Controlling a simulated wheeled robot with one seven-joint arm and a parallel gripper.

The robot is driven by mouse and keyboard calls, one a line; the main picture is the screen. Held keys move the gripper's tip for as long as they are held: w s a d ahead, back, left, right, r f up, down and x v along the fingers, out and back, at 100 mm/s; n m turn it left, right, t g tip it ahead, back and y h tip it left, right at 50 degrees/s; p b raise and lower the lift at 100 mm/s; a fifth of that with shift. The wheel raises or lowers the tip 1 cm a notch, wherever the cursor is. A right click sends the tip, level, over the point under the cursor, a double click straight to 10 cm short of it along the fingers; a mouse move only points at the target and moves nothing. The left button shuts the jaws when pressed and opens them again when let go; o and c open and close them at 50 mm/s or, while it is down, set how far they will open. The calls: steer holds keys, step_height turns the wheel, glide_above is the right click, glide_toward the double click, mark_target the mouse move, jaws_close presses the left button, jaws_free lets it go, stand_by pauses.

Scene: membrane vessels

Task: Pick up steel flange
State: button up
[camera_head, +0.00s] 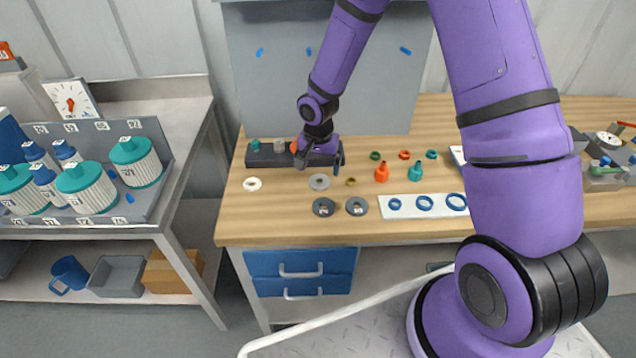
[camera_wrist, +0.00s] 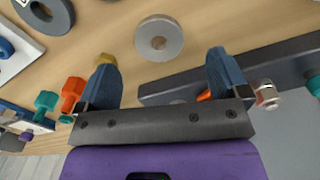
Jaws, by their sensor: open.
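The steel flange, most likely the light grey ring (camera_head: 319,182), lies flat on the wooden bench just in front of my gripper (camera_head: 319,163). In the wrist view the grey ring (camera_wrist: 143,40) lies beyond the fingertips, centred between them. My gripper is open, with blue fingers apart and nothing between them. It hovers above the bench, apart from the ring.
A dark fitting block (camera_head: 268,159) stands behind, close to the gripper. A brass nut (camera_head: 351,182) and orange fitting (camera_head: 382,174) are to the right.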

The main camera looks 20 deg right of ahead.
mark_target(319, 178)
steer(key=shift+d+f, duration=0.15)
steer(key=shift+f, duration=2.6)
steer(key=c, duration=1.1)
steer(key=shift+c, duration=0.2)
steer(key=shift+r, duration=0.1)
